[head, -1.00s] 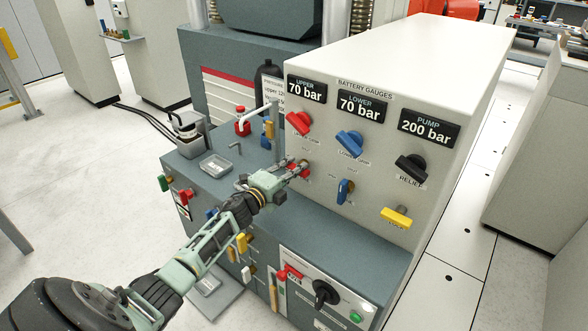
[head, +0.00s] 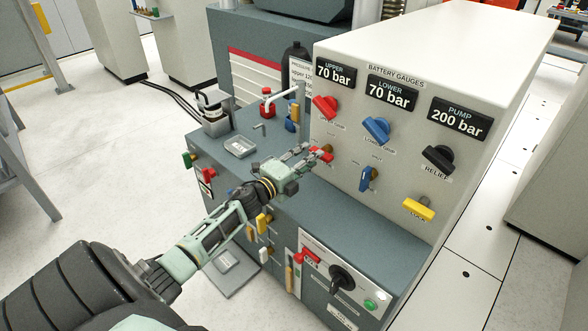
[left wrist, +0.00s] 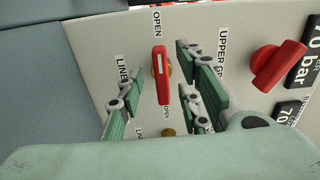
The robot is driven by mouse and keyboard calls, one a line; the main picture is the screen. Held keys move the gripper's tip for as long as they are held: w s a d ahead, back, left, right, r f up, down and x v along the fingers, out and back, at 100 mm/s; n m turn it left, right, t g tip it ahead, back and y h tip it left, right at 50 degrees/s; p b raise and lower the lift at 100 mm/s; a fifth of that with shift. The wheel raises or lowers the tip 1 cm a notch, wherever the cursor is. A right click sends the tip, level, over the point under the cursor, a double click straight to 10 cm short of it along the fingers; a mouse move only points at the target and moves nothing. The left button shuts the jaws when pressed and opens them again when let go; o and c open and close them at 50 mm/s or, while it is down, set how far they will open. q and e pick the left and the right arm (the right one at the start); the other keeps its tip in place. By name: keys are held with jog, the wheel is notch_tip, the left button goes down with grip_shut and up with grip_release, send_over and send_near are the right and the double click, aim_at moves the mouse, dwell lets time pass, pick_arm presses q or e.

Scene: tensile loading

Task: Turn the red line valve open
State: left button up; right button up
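The red line valve's handle (head: 321,153) sits on the pale panel, below the red upper knob (head: 325,107). In the left wrist view the red handle (left wrist: 161,76) lies lengthwise between the fingers, with an OPEN label beyond its upper end. My left gripper (head: 304,155) reaches the panel at this handle. My right gripper is not in view.
A blue knob (head: 376,129), a blue line handle (head: 368,180), a black relief knob (head: 438,158) and a yellow lock handle (head: 418,209) share the panel. A tray (head: 240,147) lies on the bench.

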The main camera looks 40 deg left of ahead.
pick_arm(q)
jog(key=s, duration=0.8)
jog(key=shift+a, duration=0.3)
